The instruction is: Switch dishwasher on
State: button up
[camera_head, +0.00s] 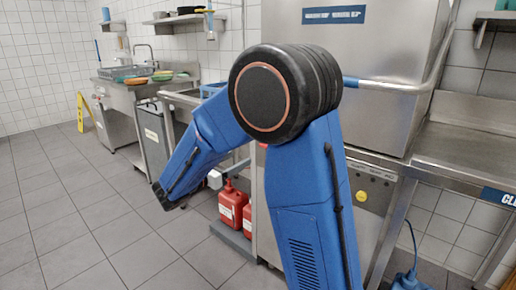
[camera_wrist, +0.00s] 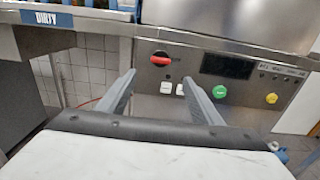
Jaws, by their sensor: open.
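The dishwasher is a stainless steel machine with a large hood (camera_head: 375,50). In the wrist view its control panel (camera_wrist: 200,68) faces me. The panel carries a red rotary switch (camera_wrist: 160,61) with its handle roughly level, a dark display (camera_wrist: 227,65), white buttons (camera_wrist: 166,87), a green button (camera_wrist: 219,91) and a yellow button (camera_wrist: 271,98). My gripper (camera_wrist: 159,77) is open and empty in front of the panel, its fingers spread below and either side of the red switch. The right finger partly covers a white button.
A counter with a "DIRTY" label (camera_wrist: 47,18) is left of the panel. Red canisters (camera_head: 233,205) stand low beside the machine. A steel side table (camera_head: 470,150) is at the right. A yellow floor sign (camera_head: 84,112) stands far left; the left floor is clear.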

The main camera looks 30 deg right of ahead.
jog(key=x, duration=1.4)
jog(key=shift+d, duration=0.4)
jog(key=c, duration=1.1)
